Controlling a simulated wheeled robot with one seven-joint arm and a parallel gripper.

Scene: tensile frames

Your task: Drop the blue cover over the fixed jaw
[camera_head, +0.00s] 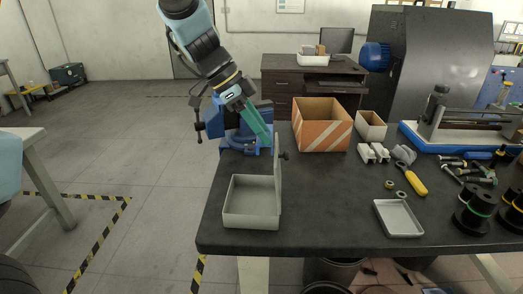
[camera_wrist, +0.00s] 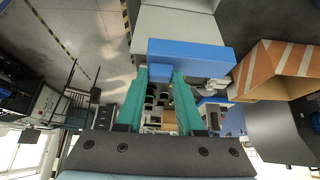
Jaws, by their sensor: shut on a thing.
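My gripper (camera_head: 263,138), with teal fingers, points down at the blue vise (camera_head: 240,142) on the table's left back part. In the wrist view, my gripper (camera_wrist: 160,74) is shut on the blue cover (camera_wrist: 192,57), a blocky piece that extends to the right past the fingertips. In the head view the cover cannot be told apart from the blue vise behind and around the fingers. The fixed jaw is hidden or not distinguishable in either view. Whether the cover touches the vise cannot be told.
An open grey box (camera_head: 251,222) stands in front of the vise. An orange striped carton (camera_head: 322,137) stands to its right. A white tray (camera_head: 399,218), a yellow-handled tool (camera_head: 414,183) and several bolts lie further right.

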